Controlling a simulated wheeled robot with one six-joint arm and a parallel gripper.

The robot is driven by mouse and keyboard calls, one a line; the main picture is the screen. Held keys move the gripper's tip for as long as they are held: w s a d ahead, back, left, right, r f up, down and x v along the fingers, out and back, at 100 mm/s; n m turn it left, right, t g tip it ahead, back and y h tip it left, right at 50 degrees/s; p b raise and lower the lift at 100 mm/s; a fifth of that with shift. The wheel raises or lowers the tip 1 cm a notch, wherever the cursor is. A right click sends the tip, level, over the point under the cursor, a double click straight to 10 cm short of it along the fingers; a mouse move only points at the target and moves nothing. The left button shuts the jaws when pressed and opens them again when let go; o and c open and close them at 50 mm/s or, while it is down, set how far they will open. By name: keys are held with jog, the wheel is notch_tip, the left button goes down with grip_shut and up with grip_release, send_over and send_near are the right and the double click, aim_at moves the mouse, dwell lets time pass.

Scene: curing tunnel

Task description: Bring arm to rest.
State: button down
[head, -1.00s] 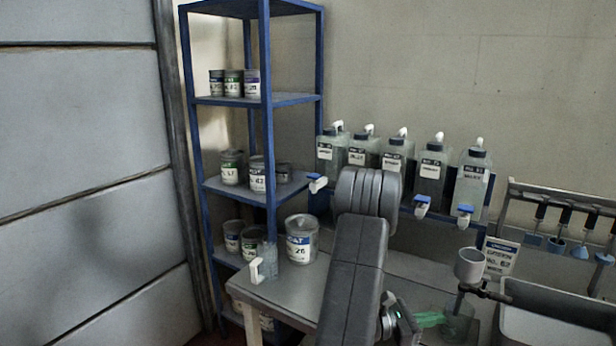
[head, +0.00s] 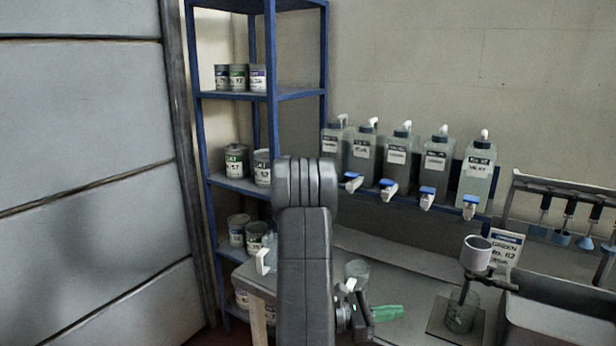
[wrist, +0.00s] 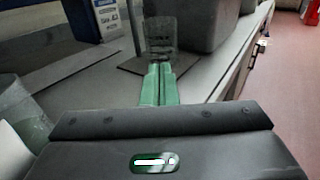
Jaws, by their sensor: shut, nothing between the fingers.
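My arm rises in the middle of the head view, its upper link upright and folded over at the top. My gripper (head: 400,311) shows low to the right of the arm, over the bench (head: 400,262); its green fingers are together and hold nothing. In the wrist view my gripper (wrist: 160,70) points away along the bench, its two green fingers side by side. A clear beaker (wrist: 160,38) stands beyond the fingertips, apart from them as far as I can tell. The same beaker (head: 461,312) stands under a cup on a stand in the head view.
Another clear beaker (head: 357,272) stands on the bench close to my wrist. Several dispenser bottles (head: 398,163) with taps line the wall. A blue shelf rack (head: 271,60) with cans stands left. A grey basin (head: 560,310) and a label card (head: 505,250) are right.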

aim_at(451, 305)
jog(key=shift+a, duration=1.05)
jog(key=d, duration=0.4)
jog(key=d+p, duration=0.1)
jog(key=d, duration=0.4)
jog(key=d+p, duration=0.1)
jog(key=d, duration=0.3)
jog(key=shift+w+d+r, duration=0.1)
jog(key=shift+w+d, duration=0.1)
jog(key=shift+w, duration=0.15)
jog(key=shift+w+d+p, duration=0.15)
jog(key=shift+w+p, duration=0.1)
jog(key=shift+p, duration=0.25)
jog(key=s+a+g+b, duration=0.1)
jog(key=s+a, duration=0.3)
jog(key=a, duration=1.1)
jog(key=shift+a+r+m+b, duration=0.2)
jog(key=shift+a+m+b, duration=0.2)
jog(key=shift+b, duration=0.15)
jog(key=shift+d, duration=0.1)
